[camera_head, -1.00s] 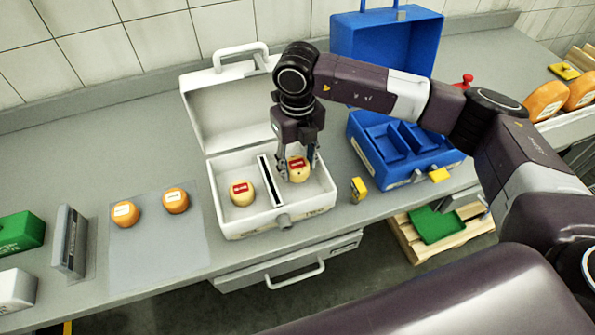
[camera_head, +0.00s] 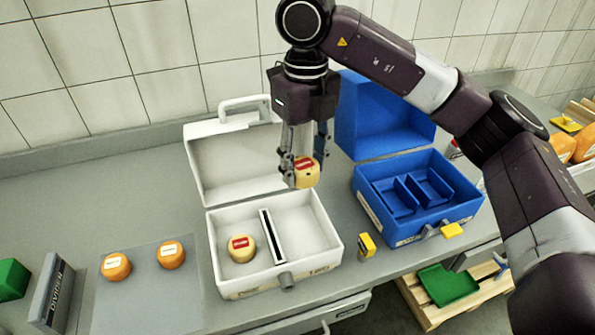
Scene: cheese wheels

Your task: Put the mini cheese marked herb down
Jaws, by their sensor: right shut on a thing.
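My right gripper (camera_head: 303,170) is shut on a pale yellow mini cheese (camera_head: 307,173) with a red label. The label's writing is too small to read. It holds the cheese in the air above the right compartment of the open white case (camera_head: 222,279). A similar red-labelled cheese (camera_head: 241,249) lies in the left compartment, and a divider (camera_head: 270,236) stands between the two. The right compartment is empty. My left gripper is not in view.
An open blue case (camera_head: 376,213) with several empty compartments stands to the right. A yellow block (camera_head: 366,244) lies between the cases. Two orange cheeses (camera_head: 116,267) (camera_head: 171,254) sit on a grey mat (camera_head: 150,305) at left, beside an upright grey plate (camera_head: 55,292).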

